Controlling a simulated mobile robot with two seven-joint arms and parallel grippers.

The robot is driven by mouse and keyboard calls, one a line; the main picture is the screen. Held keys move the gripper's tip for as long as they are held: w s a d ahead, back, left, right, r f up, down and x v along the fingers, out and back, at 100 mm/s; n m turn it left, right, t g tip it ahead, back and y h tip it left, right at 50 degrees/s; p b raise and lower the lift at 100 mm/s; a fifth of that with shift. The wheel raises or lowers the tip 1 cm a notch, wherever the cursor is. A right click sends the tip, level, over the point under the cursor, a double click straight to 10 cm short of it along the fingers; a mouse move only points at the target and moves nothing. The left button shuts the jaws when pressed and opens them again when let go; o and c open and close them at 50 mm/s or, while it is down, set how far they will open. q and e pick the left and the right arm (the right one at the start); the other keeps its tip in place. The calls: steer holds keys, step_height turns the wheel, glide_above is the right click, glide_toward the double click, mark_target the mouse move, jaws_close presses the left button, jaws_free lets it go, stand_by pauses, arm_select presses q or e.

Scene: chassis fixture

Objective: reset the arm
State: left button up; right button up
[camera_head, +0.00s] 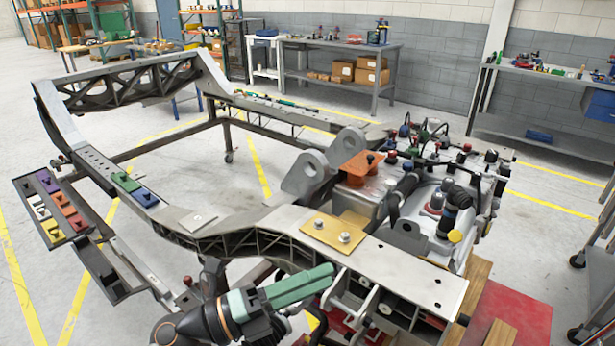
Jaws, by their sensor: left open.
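My left gripper (325,277) is in the lower middle of the head view, with green fingers pointing right. It is open, and I see nothing between its fingers. It is in front of the near beam of the grey chassis frame (205,229), beside its lattice side. Whether it touches the frame I cannot tell. My dark left arm comes in from the bottom left. My right gripper does not show.
A yellow plate (334,232) with two bolts lies on the near beam. An engine-like assembly (445,190) stands to the right. A tray of coloured blocks (52,208) is at the left. Workbenches (340,47) stand along the back wall. Open floor lies inside the frame.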

arm_select(q)
steer(key=w+a+r+n+t+y, duration=0.3)
steer(key=a+n+t, duration=0.3)
steer(key=n+t, duration=0.35)
steer(key=w+a+f+n+t+y, duration=0.25)
steer(key=a+f+n+y, duration=0.25)
steer(key=a+n+y, duration=0.65)
steer(key=s+a+f+n+g+y, duration=0.4)
steer(key=f+n+y, duration=0.1)
steer(key=f+n, duration=0.3)
steer(key=s+f+n+g+h, duration=0.1)
steer(key=s+f+n+g, duration=0.1)
steer(key=s+f+g, duration=0.65)
steer(key=s+f+n+g, duration=0.25)
steer(key=s+f, duration=0.25)
steer(key=s, duration=0.7)
steer(key=w+d+f+t+h+p, duration=0.2)
steer(key=w+f+t, duration=0.3)
steer(key=f, duration=0.3)
steer(key=shift+d+f+p, duration=0.15)
steer(key=shift+d+p, duration=0.5)
steer(key=shift+d, duration=0.25)
